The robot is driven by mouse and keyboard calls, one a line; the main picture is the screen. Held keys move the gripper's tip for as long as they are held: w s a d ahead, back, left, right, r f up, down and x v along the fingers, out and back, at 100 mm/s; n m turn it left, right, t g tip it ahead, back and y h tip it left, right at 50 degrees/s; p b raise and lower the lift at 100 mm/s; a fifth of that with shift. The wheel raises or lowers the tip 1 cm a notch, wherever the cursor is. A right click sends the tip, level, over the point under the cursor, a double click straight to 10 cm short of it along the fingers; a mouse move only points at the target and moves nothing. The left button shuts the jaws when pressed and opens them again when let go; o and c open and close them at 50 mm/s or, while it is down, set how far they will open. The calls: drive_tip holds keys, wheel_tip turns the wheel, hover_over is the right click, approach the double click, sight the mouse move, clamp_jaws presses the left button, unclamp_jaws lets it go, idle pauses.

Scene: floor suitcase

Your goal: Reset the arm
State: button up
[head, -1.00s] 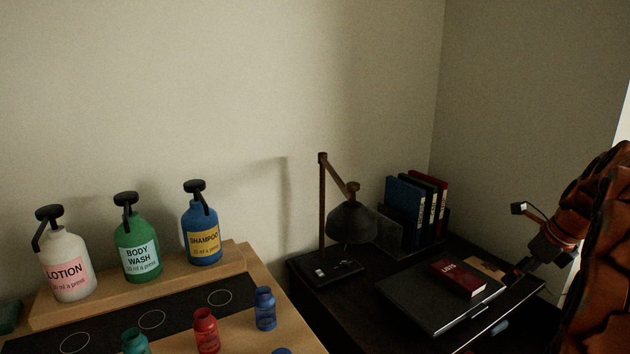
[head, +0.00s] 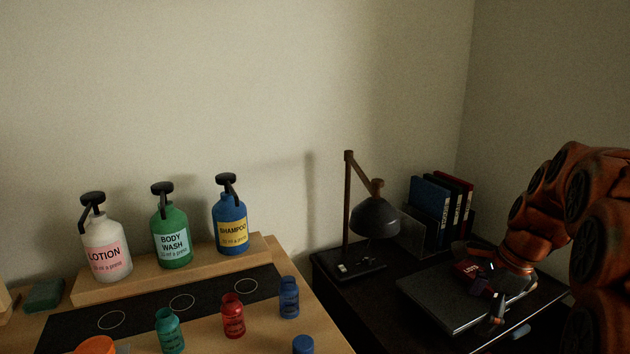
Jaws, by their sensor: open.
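My arm (head: 575,215) comes in from the right edge. My gripper (head: 482,283) is at its end, open, over the dark desk at the right. I see nothing held between the fingers.
A black lamp (head: 375,217) and upright binders (head: 430,205) stand behind the laptop. On the wooden table are lotion (head: 106,250), body wash (head: 171,237) and shampoo (head: 231,224) pump bottles, with small green (head: 169,330), red (head: 232,316) and blue (head: 289,298) bottles before them.

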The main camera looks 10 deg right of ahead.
drive_tip(key=s+a+f+n+g, duration=0.35)
drive_tip(key=s+a+n, duration=0.8)
drive_tip(key=a, duration=0.45)
drive_tip(key=s+a+f+n+g+h, duration=0.1)
drive_tip(key=s+a+f+n, duration=0.1)
drive_tip(key=s+n, duration=0.45)
drive_tip(key=s+a+f+n+h, duration=0.1)
drive_tip(key=s+a+f+n, duration=0.15)
drive_tip(key=s+n, duration=0.35)
wheel_tip(320, 180, up, 14)
drive_tip(key=m+p, duration=0.1)
drive_tip(key=p, duration=1.2)
drive_tip(key=shift+t, duration=0.35)
drive_tip(key=shift+a+f, duration=0.1)
drive_tip(key=shift+c, duration=0.2)
